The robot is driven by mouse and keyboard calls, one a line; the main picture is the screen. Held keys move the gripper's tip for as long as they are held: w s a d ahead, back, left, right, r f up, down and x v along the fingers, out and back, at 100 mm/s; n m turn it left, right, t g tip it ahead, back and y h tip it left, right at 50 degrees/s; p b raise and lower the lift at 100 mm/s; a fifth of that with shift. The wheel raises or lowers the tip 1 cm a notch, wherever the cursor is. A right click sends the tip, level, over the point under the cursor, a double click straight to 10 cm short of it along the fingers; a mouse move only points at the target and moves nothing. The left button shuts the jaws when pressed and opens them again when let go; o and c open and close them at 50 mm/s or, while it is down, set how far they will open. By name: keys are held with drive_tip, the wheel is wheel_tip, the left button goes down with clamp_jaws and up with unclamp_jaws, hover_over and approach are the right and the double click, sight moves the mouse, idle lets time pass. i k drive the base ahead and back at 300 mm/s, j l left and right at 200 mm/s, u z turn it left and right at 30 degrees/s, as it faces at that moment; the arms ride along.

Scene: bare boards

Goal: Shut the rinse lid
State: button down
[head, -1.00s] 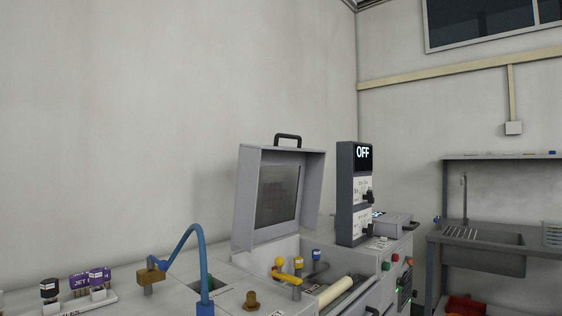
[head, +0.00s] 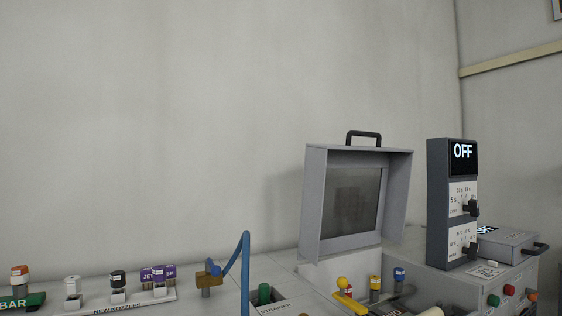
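The rinse lid (head: 311,205) is a grey box-shaped cover with a dark window and a black handle (head: 363,137) on its top edge. It stands raised, close to upright, at the back of the grey machine, right of the middle in the head view. Below it the basin is open, with a yellow-handled valve (head: 348,301) and yellow and blue capped fittings at its edge. The basin's lower part is cut off by the frame. My gripper is not in the head view.
A dark control panel reading OFF (head: 452,215) stands right of the lid. A blue hose (head: 245,270) arches up on the left, near a strainer opening. A rack labelled new nozzles (head: 120,307) lies at the lower left. Bare wall fills the space behind.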

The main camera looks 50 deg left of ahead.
sight(395, 164)
drive_tip(key=i+l+u, duration=0.1)
drive_tip(key=u, duration=0.35)
drive_tip(key=i+l+u, duration=0.15)
drive_tip(key=u, duration=0.3)
drive_tip(key=i+l+u, duration=0.1)
drive_tip(key=l+u, duration=0.15)
drive_tip(key=u, duration=0.25)
